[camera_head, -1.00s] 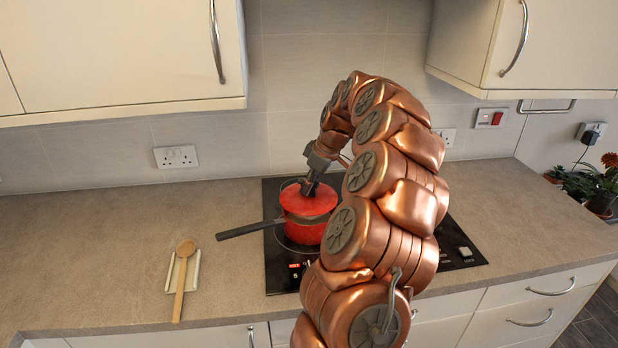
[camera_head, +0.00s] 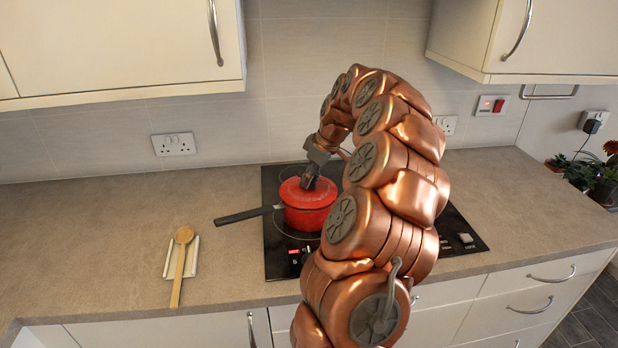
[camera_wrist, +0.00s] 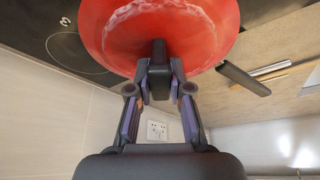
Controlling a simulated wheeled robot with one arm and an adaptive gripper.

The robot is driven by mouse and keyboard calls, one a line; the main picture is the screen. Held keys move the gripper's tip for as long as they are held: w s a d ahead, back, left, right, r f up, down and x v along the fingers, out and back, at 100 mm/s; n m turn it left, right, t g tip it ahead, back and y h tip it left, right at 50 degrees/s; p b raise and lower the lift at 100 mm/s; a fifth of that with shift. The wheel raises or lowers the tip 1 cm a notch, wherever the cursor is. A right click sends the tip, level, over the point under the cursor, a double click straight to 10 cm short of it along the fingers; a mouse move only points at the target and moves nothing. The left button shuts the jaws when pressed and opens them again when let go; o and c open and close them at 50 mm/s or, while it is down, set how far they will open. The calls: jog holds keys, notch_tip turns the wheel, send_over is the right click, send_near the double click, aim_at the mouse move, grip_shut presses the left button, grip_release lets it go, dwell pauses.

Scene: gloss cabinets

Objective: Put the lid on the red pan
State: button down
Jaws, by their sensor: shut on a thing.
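The red pan (camera_head: 308,220) stands on the hob, its dark handle (camera_head: 246,215) pointing left. The red lid (camera_head: 325,194) lies over the pan's top, looking level and in line with the rim. My gripper (camera_head: 309,184) is above it, shut on the lid's dark knob. In the wrist view the fingertips (camera_wrist: 159,82) close around the knob (camera_wrist: 159,52), and the lid's red face (camera_wrist: 205,28) fills the top. The pan's rim is mostly hidden under the lid, so I cannot see the fit all round. The pan handle (camera_wrist: 243,78) shows at the right there.
The black hob (camera_head: 275,258) is set in a grey-brown worktop (camera_head: 110,225). A wooden spoon (camera_head: 180,262) lies on a white rest (camera_head: 193,262) at left. Wall cabinets (camera_head: 120,45) overhang at upper left and right (camera_head: 560,40). Potted plants (camera_head: 590,178) stand at far right.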

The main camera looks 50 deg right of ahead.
jog(key=shift+f+b, duration=0.3)
jog(key=shift+b, duration=0.1)
dwell(0.3)
jog(key=c, duration=1)
grip_release()
jog(key=shift+s+r, duration=0.1)
jog(key=v, duration=1.1)
jog(key=shift+s+r, duration=0.2)
jog(key=shift+r, duration=0.15)
jog(key=shift+d, duration=0.1)
